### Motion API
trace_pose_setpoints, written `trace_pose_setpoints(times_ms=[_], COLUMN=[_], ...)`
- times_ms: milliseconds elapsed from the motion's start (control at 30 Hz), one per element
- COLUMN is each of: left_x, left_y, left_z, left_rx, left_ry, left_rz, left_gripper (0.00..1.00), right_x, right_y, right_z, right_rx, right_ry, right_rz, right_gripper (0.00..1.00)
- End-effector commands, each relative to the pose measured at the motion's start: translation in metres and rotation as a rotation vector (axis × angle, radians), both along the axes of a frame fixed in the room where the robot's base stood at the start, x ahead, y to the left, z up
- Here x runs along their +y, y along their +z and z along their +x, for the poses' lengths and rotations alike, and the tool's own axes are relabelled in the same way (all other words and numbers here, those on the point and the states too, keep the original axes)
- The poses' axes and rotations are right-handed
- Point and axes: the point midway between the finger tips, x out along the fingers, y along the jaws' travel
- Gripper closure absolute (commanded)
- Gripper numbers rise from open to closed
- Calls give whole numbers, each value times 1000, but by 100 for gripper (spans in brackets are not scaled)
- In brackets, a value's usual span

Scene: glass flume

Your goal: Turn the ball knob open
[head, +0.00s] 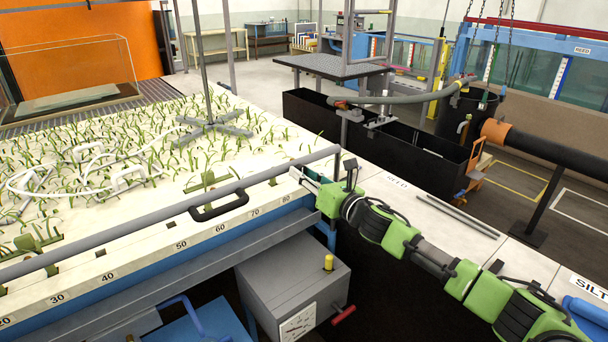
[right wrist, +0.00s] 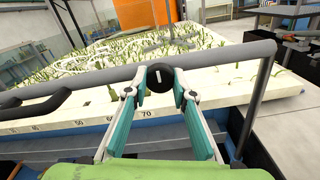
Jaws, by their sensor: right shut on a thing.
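The ball knob (right wrist: 160,76) is a round black knob with a short pale line on its face, in front of the grey rail in the right wrist view. My right gripper (right wrist: 160,92) is shut on it, with one finger on each side. In the head view my green right arm comes in from the right, and my right gripper (head: 300,174) reaches the front edge of the planted bed, near the rail's right end. The knob is hard to make out there behind the fingers. My left gripper is not in view.
A grey box (head: 295,287) with a yellow knob and a red handle stands below. A pale ledge (head: 455,222) with thin rods lies beyond my right arm.

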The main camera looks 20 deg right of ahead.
Motion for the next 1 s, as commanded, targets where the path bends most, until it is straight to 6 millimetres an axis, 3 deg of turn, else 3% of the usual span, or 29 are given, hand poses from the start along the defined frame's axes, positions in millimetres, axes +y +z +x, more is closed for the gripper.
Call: trace_pose_setpoints(times_ms=[367,1000], left_x=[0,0], left_y=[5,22], left_z=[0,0], left_rx=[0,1], left_ry=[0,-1], left_rz=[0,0], left_gripper=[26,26], right_x=[0,0], right_y=[1,1], right_z=[0,0], right_rx=[58,261], right_ry=[0,-1], right_rz=[160,722], right_gripper=[98,98])
